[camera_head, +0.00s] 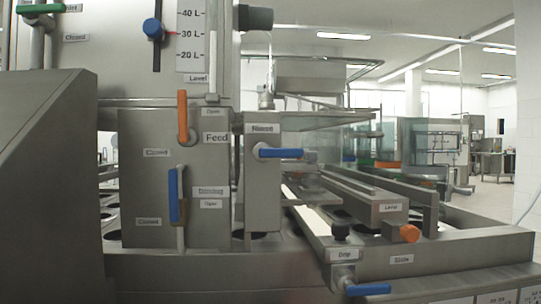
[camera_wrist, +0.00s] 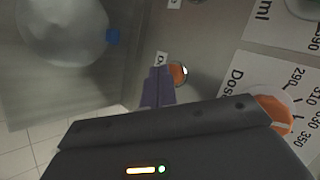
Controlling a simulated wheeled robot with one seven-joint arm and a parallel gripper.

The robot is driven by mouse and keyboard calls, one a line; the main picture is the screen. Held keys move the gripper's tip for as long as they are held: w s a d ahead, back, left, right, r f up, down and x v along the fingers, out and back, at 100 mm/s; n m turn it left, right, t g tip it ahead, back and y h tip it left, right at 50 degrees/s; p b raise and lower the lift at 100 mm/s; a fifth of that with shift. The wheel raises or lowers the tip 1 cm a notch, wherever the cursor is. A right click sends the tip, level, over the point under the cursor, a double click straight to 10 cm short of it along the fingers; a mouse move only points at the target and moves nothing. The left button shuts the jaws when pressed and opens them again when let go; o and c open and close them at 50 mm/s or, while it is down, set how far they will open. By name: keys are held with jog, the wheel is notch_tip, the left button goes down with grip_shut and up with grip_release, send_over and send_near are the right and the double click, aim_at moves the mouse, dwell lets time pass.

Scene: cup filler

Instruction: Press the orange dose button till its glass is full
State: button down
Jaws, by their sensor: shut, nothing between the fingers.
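In the wrist view a round orange button (camera_wrist: 177,73) sits on a grey metal panel beside a partly hidden label beginning "Do". My gripper (camera_wrist: 158,72) is shut and empty. Its dark purple fingertips are just left of the button and overlap the label; I cannot tell whether they touch the button. A larger orange dial (camera_wrist: 275,112) shows further right beside a "Dose" scale, partly covered by my gripper body. I cannot make out the glass or its fill level. My gripper does not show in the head view.
In the head view a steel machine carries an orange Feed handle (camera_head: 183,117), a blue Rinse lever (camera_head: 280,153), a blue Drip lever (camera_head: 367,289) and an orange Level knob (camera_head: 409,233). A pale translucent round shape (camera_wrist: 62,30) is at the wrist view's upper left. Tiled floor lies lower left.

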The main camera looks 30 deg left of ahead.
jog(key=shift+s+d, duration=0.25)
jog(key=shift+s, duration=0.05)
jog(key=s+d+b, duration=0.2)
jog(key=s+d, duration=0.1)
jog(key=s, duration=0.2)
jog(key=shift+d+b, duration=0.25)
jog(key=shift+b, duration=0.1)
dwell(2.2)
jog(key=s+a+f+n+h, duration=0.1)
jog(key=s+h, duration=0.3)
jog(key=s, duration=0.9)
jog(key=s+a+f+n+h, duration=0.1)
jog(key=s+h, duration=0.3)
jog(key=s, duration=0.9)
jog(key=shift+s+a+f+n+t+p, duration=0.15)
jog(key=shift+s+f+n+t+p, duration=0.2)
jog(key=shift+f+n, duration=0.4)
jog(key=shift+w+r, duration=0.1)
jog(key=shift+r, duration=0.1)
